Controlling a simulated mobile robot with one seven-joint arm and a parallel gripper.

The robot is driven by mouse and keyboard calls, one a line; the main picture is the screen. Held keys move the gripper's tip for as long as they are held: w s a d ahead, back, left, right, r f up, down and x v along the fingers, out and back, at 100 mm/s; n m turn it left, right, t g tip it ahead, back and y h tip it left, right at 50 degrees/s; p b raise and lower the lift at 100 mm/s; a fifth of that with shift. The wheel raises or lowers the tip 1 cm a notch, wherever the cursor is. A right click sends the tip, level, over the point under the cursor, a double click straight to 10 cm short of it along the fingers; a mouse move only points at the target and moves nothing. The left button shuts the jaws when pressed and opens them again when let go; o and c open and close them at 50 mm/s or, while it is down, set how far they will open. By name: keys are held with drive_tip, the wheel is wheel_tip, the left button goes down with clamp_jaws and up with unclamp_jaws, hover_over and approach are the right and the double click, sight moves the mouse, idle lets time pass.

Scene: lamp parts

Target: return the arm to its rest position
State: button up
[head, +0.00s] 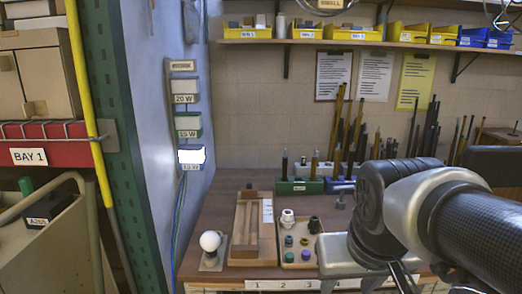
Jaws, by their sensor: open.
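My arm (440,215) reaches in from the right edge, with a dark rounded joint in front of the bench. On the wooden bench (215,210), a white round bulb (210,241) stands on a small base at the left front. A wooden tray (238,262) lies beside it. A second tray (291,266) holds several small caps and sockets. A pale grey box (335,250) is partly hidden by my arm.
A green block (298,187) and a blue block (340,185) hold upright rods at the back. A shelf (350,43) with yellow and blue bins hangs above. A green post (115,140) and the Bay 1 rack (60,157) stand at left.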

drive_tip(key=s+r+p, duration=0.1)
drive_tip(key=r+p, duration=0.9)
drive_tip(key=s+r+t+p, duration=0.1)
drive_tip(key=s+r+p, duration=0.1)
drive_tip(key=r+p, duration=0.7)
wheel_tip(320, 180, up, 2)
drive_tip(key=shift+s+a+y+p, duration=0.25)
drive_tip(key=shift+y+p, duration=0.05)
drive_tip(key=shift+p, duration=0.1)
